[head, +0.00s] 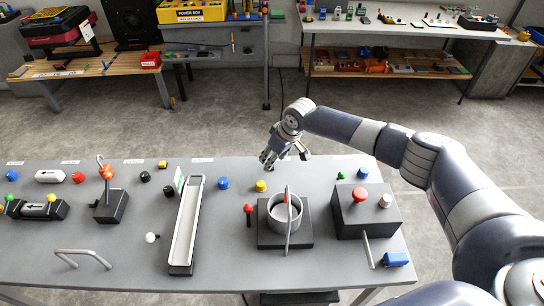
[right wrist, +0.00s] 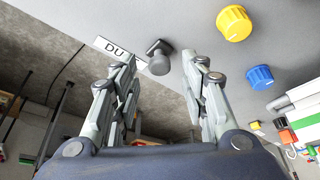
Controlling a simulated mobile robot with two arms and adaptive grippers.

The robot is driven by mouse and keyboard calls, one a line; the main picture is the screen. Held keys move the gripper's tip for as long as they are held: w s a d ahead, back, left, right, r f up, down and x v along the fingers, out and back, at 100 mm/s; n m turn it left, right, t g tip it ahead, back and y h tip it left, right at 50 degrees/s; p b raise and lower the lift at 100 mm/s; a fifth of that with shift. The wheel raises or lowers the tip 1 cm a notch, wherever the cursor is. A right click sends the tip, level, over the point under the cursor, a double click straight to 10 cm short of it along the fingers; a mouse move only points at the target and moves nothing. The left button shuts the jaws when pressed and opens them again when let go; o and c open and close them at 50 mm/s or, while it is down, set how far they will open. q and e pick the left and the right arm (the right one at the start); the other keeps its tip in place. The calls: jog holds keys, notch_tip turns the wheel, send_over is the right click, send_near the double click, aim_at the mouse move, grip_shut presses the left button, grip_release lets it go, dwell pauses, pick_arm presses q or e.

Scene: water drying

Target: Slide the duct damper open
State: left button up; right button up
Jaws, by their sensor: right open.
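A small grey knob (right wrist: 158,57) on a square base stands on the grey panel in the right wrist view. It is beside a white label (right wrist: 115,55) whose visible letters read "DU"; the rest is hidden behind a finger. My right gripper (right wrist: 161,72) is open, its two fingers spread with the knob between and beyond their tips. I cannot tell whether either finger touches it. In the head view my right gripper (head: 281,161) is over the far edge of the table, and hides most of that spot. My left gripper is not in view.
A yellow knob (head: 261,186) and a blue knob (head: 223,183) stand close to the left of my right gripper. A round pot (head: 284,214) with an upright lever, a box with a red button (head: 358,194) and a long trough (head: 187,225) are nearer.

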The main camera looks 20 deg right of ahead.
jog(key=shift+w+a+f, duration=0.1)
jog(key=shift+w+f, duration=0.1)
jog(key=shift+f, duration=0.55)
jog(key=shift+c, duration=0.6)
grip_shut()
jog(key=a, duration=0.2)
jog(key=w+a+b, duration=0.1)
jog(key=a, duration=0.1)
jog(key=shift+w+a, duration=0.15)
jog(key=shift+a, duration=0.25)
jog(key=shift+w+a, duration=0.15)
jog(key=shift+a, duration=0.3)
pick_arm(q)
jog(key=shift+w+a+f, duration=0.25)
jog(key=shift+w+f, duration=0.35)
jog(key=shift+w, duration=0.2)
pick_arm(e)
jog(key=shift+d, duration=0.1)
jog(key=shift+o, duration=0.6)
grip_release()
